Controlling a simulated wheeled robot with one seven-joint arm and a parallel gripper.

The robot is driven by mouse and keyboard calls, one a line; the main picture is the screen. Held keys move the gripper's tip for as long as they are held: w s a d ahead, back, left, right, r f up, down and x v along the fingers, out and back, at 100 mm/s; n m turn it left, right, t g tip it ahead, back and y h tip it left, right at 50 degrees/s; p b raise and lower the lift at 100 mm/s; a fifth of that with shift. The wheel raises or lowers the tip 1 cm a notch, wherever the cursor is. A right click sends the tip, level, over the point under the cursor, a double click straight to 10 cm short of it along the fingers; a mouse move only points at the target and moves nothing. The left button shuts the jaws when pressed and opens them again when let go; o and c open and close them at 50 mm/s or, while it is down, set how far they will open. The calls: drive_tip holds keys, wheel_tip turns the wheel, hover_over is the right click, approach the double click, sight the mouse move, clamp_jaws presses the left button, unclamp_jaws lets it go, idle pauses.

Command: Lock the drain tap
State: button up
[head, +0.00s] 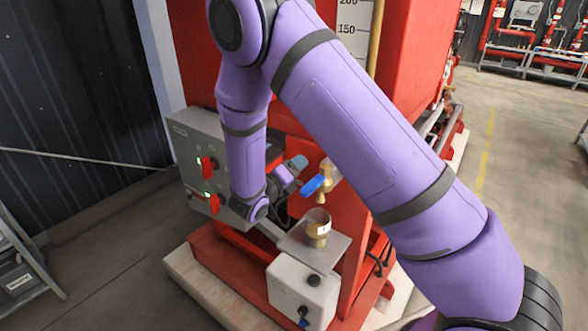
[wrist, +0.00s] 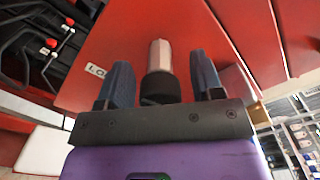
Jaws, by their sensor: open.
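The drain tap (head: 329,174) is brass with a blue lever (head: 314,184) and sits on the red tank, pointing down. The lever sticks out to the left of the tap body. My gripper (head: 291,169) is just left of the tap in the head view, partly hidden by my arm. In the wrist view my gripper (wrist: 161,78) is open, with a dark finger on each side of a metal rod (wrist: 160,54) with a black collar (wrist: 160,88). Gaps show between the rod and both fingers. The tap's blue lever does not show in the wrist view.
A clear cup (head: 318,222) stands on a small metal shelf (head: 299,246) below the tap. A grey control box (head: 197,148) with red switches is at the left, and a white box (head: 296,288) is below.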

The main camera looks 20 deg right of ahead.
drive_tip(key=c, duration=0.9)
drive_tip(key=shift+m, duration=10)
